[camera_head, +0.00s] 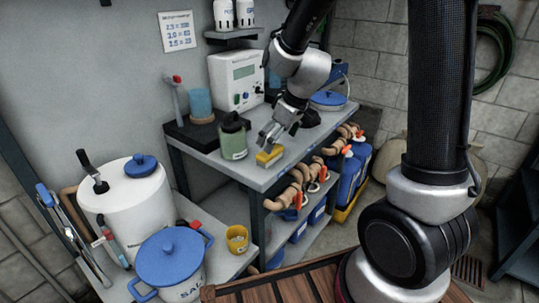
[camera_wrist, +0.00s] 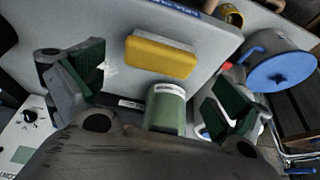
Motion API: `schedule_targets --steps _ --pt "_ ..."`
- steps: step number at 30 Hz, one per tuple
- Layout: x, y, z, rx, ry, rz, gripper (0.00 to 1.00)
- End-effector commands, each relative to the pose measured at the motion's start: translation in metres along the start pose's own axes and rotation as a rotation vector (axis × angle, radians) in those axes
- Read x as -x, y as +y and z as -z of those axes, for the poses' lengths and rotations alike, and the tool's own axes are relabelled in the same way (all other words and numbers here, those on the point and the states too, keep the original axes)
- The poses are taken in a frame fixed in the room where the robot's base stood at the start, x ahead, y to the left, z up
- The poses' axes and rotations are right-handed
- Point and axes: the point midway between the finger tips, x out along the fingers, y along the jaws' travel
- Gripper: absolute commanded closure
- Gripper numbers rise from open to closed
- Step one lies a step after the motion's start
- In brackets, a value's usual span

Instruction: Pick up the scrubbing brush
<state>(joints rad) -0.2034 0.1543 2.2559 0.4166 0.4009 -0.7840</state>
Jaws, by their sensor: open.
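The scrubbing brush, seen as a yellow block with a paler edge (camera_head: 269,156), lies on the grey bench top near its front edge. In the wrist view the yellow block (camera_wrist: 160,57) lies on the bench ahead of the fingers, between their two lines. My gripper (camera_head: 277,132) is above and just behind the brush in the head view. Its dark green finger pads stand wide apart in the wrist view (camera_wrist: 158,88), with nothing between them in their grip. The gripper appears apart from the brush.
A green labelled container (camera_head: 233,138) stands left of the brush and shows close to the fingers in the wrist view (camera_wrist: 166,108). A white instrument box (camera_head: 237,80) stands behind. A blue-lidded pot (camera_head: 172,258) and yellow cup (camera_head: 237,239) sit on the lower left surface.

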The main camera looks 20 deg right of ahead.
Motion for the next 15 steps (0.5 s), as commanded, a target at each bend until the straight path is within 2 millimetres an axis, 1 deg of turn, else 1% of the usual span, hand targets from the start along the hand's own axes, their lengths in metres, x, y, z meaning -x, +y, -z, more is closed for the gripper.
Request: schedule_targets --steps 9,12,15 --pt "-0.047 0.001 0.003 -0.002 -0.004 0.002 0.0" --pt "-0.057 0.001 0.003 -0.001 -0.002 0.001 0.0" --pt "-0.06 0.001 0.004 -0.002 -0.001 0.0 0.0"
